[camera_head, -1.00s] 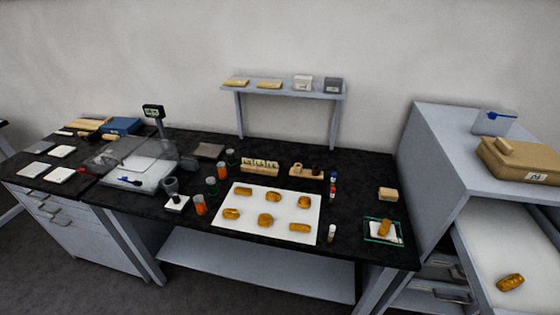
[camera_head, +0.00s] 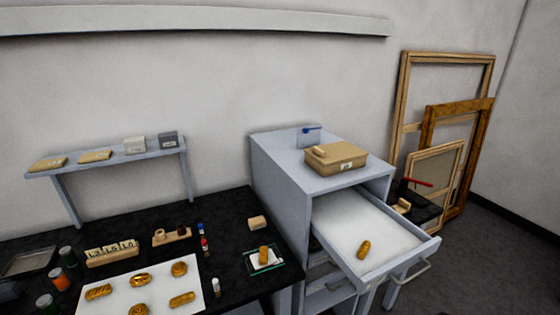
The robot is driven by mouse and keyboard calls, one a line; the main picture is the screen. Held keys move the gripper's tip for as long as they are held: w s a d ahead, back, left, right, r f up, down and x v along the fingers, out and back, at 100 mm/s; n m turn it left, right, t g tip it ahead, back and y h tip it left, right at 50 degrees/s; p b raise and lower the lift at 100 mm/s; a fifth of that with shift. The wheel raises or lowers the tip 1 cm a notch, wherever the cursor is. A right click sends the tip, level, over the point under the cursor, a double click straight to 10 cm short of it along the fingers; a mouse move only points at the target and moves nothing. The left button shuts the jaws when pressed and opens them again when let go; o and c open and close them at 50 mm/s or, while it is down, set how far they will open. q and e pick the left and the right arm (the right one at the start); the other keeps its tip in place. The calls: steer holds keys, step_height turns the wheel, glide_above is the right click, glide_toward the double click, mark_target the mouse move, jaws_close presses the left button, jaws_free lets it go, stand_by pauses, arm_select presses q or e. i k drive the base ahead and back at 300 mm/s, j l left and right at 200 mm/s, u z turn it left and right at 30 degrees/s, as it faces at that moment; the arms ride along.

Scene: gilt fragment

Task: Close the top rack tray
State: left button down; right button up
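The top rack tray (camera_head: 392,252) is pulled out of the grey cabinet (camera_head: 272,172) at the right of the black table. It has a white floor, a grey rim and a bar handle (camera_head: 408,272) on its front. One gilt fragment (camera_head: 364,249) lies on the tray floor. Neither of my grippers shows in the head view.
Lower drawers (camera_head: 322,272) are under the tray. Gilt pieces lie on a white sheet (camera_head: 118,280) on the table (camera_head: 228,222). Wooden frames (camera_head: 461,106) lean right.

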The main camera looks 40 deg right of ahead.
mark_target(341, 219)
steer(key=z, duration=2.25)
